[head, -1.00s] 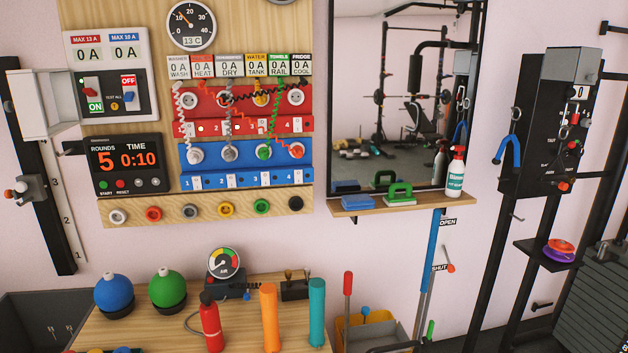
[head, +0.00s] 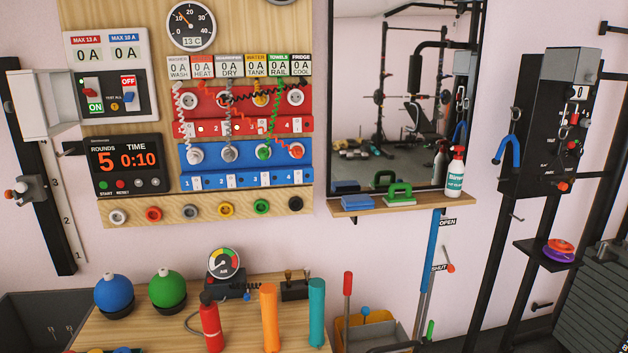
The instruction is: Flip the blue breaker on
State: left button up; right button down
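The white breaker box (head: 112,118) is on the wooden wall board at the upper left. Its hinged cover (head: 42,103) stands open to the left. The blue breaker (head: 129,95) is on the right of the box's dark panel, with a red OFF label showing above it. The red breaker (head: 91,90) is to its left, with a green ON label showing below it. The displays above both read 0 A. Neither of my grippers is in view.
A red socket strip (head: 240,125) and a blue one (head: 215,178) with plugged cables are right of the box. The wooden table (head: 190,330) below holds balls, bottles and a gauge. A mirror shelf (head: 345,206) is further right.

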aim_at(128, 97)
jog(key=j, duration=0.55)
jog(key=i+j+u, duration=0.15)
jog(key=j, duration=0.9)
jog(key=i+j+u, duration=0.15)
jog(key=j, duration=0.4)
jog(key=i+j, duration=0.1)
jog(key=j, duration=0.4)
jog(key=u, duration=0.05)
